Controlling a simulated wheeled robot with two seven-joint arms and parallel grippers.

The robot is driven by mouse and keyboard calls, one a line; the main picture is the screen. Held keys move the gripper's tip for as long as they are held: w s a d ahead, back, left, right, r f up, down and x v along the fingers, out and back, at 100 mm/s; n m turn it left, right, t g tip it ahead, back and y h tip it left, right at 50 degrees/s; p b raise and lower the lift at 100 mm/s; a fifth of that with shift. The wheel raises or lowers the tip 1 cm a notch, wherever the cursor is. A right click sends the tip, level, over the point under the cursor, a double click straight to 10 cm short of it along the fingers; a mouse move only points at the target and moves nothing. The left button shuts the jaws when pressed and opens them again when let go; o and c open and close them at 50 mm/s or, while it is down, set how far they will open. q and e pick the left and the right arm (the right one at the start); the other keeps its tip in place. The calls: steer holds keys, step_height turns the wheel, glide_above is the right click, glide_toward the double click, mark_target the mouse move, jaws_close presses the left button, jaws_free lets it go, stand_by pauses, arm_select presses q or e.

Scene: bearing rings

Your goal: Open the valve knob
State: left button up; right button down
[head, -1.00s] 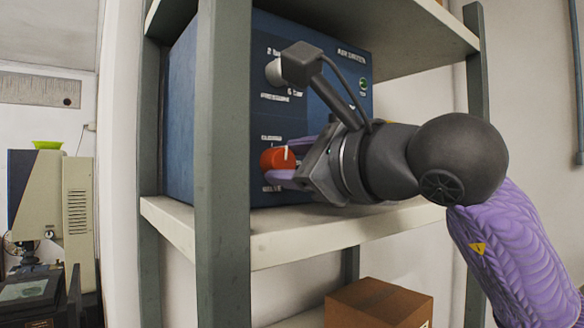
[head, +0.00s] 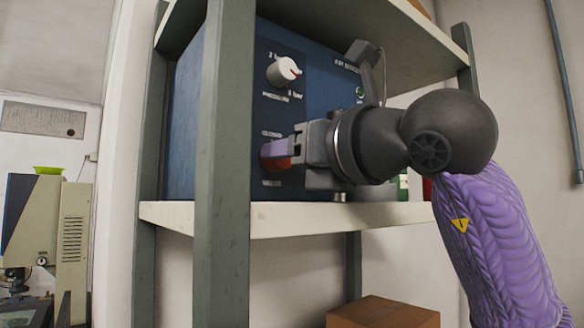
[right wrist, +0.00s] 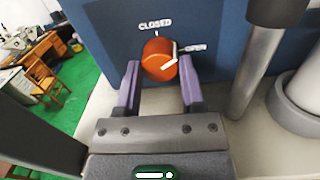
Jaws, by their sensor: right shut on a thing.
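The valve knob (head: 278,163) is a round orange-red knob low on the front of a blue panel box (head: 320,75). In the right wrist view the knob (right wrist: 156,58) has a white mark turned towards the OPEN label, away from CLOSED. My right gripper (head: 275,155) is shut on the knob, with a purple finger on each side of it (right wrist: 160,82). In the head view a finger hides much of the knob. My left gripper is not in view.
A white pressure knob (head: 284,71) with a red mark sits above on the panel. The grey shelf post (head: 222,160) stands left of my gripper. The white shelf board (head: 300,219) runs below, and a cardboard box (head: 380,312) is lower down.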

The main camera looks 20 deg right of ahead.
steer(key=m+b, duration=0.1)
steer(key=m, duration=0.1)
steer(key=shift+f+m, duration=0.1)
steer(key=shift+m, duration=0.3)
steer(key=shift+m+h+b, duration=0.3)
steer(key=shift+m+b, duration=0.35)
steer(key=shift+m, duration=1.35)
steer(key=shift+c, duration=1)
jaws_free()
